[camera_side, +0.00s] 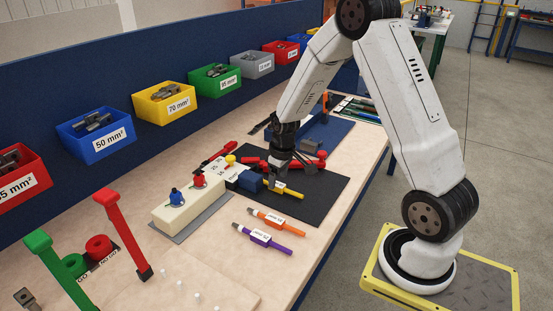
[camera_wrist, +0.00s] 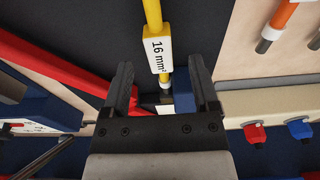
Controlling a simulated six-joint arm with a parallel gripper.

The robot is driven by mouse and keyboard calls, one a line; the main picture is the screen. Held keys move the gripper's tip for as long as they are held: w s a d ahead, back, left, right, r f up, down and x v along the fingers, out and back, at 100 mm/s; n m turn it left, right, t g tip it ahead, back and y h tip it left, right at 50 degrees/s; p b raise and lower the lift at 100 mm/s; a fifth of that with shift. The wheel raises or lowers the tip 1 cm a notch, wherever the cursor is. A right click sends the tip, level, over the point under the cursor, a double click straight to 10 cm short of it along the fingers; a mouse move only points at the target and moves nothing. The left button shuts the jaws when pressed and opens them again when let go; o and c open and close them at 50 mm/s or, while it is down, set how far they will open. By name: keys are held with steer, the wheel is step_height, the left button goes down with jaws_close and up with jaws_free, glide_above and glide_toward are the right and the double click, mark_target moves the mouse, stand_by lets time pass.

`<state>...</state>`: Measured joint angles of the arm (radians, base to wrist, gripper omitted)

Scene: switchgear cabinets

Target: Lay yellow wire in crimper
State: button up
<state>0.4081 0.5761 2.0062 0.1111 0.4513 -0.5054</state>
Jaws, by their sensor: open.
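The yellow wire (camera_side: 289,192) has a white 16 mm² tag (camera_wrist: 158,55) and lies over the black mat. In the wrist view the yellow wire (camera_wrist: 153,14) runs between my fingers, with its lower end near the palm. My gripper (camera_side: 278,179) is low over the wire's tagged end. In the wrist view my gripper (camera_wrist: 160,80) is open, one finger on each side of the wire, with gaps visible. The crimper appears to be the red-handled tool (camera_side: 310,163) beside the gripper; its red handle (camera_wrist: 60,62) shows at left in the wrist view. My gripper partly hides it.
A cream control box (camera_side: 185,208) with blue and red knobs stands left of the mat (camera_side: 325,196). Orange (camera_side: 270,217) and purple (camera_side: 262,238) tagged wires lie on the bare table in front. Coloured bins (camera_side: 160,103) line the blue back wall.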

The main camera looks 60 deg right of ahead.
steer(key=shift+s+r, duration=0.2)
steer(key=shift+r, duration=1.2)
steer(key=shift+s+r, duration=0.15)
steer(key=shift+r, duration=1.2)
steer(key=shift+a, duration=0.1)
steer(key=s+a+r, duration=0.1)
steer(key=s+a, duration=0.4)
steer(key=a, duration=0.3)
steer(key=s+a+r+t, duration=0.1)
steer(key=s+a, duration=0.4)
steer(key=a, duration=0.2)
steer(key=shift+s+a, duration=0.15)
steer(key=shift+a, duration=0.25)
